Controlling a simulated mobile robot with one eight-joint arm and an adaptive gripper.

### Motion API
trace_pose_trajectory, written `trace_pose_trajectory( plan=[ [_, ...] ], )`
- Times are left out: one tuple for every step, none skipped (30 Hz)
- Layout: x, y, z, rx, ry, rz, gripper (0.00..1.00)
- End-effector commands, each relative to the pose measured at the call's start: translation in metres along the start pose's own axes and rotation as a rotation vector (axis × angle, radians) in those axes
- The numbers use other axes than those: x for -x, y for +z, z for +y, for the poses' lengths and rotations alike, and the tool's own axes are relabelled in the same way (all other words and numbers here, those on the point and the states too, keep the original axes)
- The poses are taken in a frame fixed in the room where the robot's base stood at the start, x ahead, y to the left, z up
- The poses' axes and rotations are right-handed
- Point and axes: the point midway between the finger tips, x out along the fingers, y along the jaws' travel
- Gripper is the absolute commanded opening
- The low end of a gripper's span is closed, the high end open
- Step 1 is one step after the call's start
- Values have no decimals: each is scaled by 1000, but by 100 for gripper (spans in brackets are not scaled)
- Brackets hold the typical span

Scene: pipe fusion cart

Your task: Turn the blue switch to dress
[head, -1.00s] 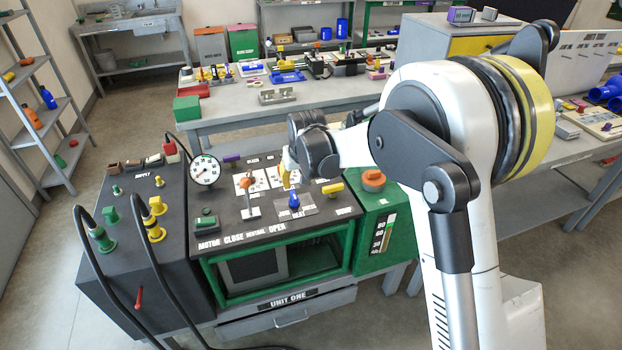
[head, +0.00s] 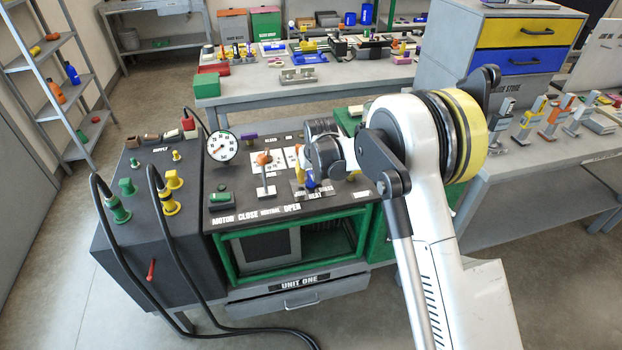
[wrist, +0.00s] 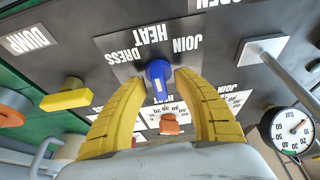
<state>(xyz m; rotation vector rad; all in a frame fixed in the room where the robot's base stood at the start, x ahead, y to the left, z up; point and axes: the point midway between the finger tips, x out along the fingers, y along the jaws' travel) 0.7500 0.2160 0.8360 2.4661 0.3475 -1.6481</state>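The blue switch (head: 310,184) stands on the dark top panel of the cart. In the wrist view the blue switch (wrist: 158,80) is upright in the picture, in line with the label HEAT (wrist: 151,34). The label DRESS (wrist: 124,54) is to its left and JOIN to its right, all upside down. My gripper (wrist: 158,77) has its yellow fingers apart, one on each side of the switch, with gaps showing. In the head view my gripper (head: 302,173) is just above the switch, partly hidden by my wrist.
A yellow handle (wrist: 66,100) is left of the fingers in the wrist view. An orange knob (wrist: 170,124) lies between the fingers, nearer the palm. A grey lever (wrist: 262,48) and a gauge (wrist: 288,130) are to the right. Black hoses (head: 180,265) hang at the cart's left.

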Motion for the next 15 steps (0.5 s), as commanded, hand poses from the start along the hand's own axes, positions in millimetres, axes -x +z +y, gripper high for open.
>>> trace_pose_trajectory(
  plan=[
    [0,0,0,0,0,0,36],
    [0,0,0,0,0,0,36],
    [0,0,0,0,0,0,36],
    [0,0,0,0,0,0,36],
    [0,0,0,0,0,0,36],
    [0,0,0,0,0,0,29],
    [0,0,0,0,0,0,20],
    [0,0,0,0,0,0,10],
    [0,0,0,0,0,0,0],
    [0,0,0,0,0,0,0],
    [0,0,0,0,0,0,0],
    [0,0,0,0,0,0,0],
    [0,0,0,0,0,0,0],
    [0,0,0,0,0,0,0],
    [0,0,0,0,0,0,0]
  ],
)
